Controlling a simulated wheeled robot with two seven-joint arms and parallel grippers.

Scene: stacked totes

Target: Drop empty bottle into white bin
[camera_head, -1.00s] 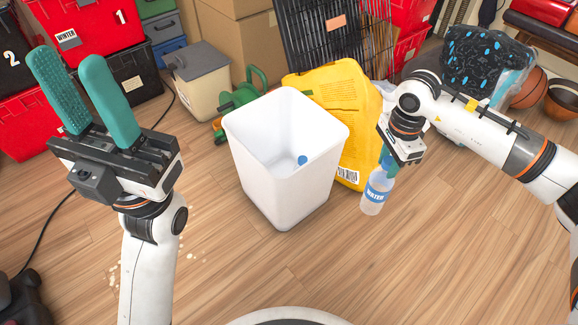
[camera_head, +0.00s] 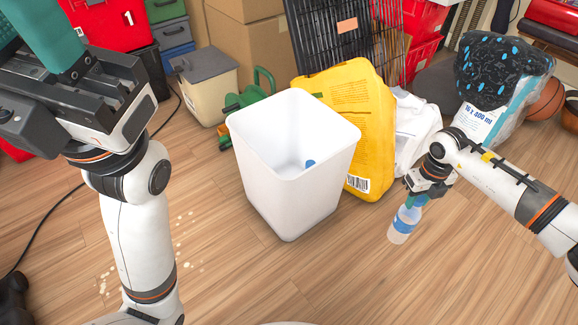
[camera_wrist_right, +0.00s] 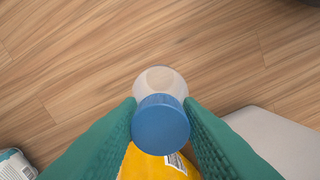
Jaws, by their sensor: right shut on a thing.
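The clear bottle (camera_head: 403,221) has a blue label and hangs nearly upright from my right gripper (camera_head: 418,197), to the right of the white bin. In the right wrist view, the two green fingers of the gripper (camera_wrist_right: 161,125) close around the bottle just below its blue cap (camera_wrist_right: 160,124). The white bin (camera_head: 290,185) stands open on the floor at the centre. A small blue thing (camera_head: 310,164) lies inside it. My left gripper (camera_head: 30,30) is at the upper left, partly cut off by the frame, with its fingertips out of view.
A yellow jug (camera_head: 350,100) stands right behind the bin. A white container (camera_head: 412,130) and a wrapped bottle pack (camera_head: 500,85) are behind my right arm. A grey-lidded box (camera_head: 205,85) is behind left.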

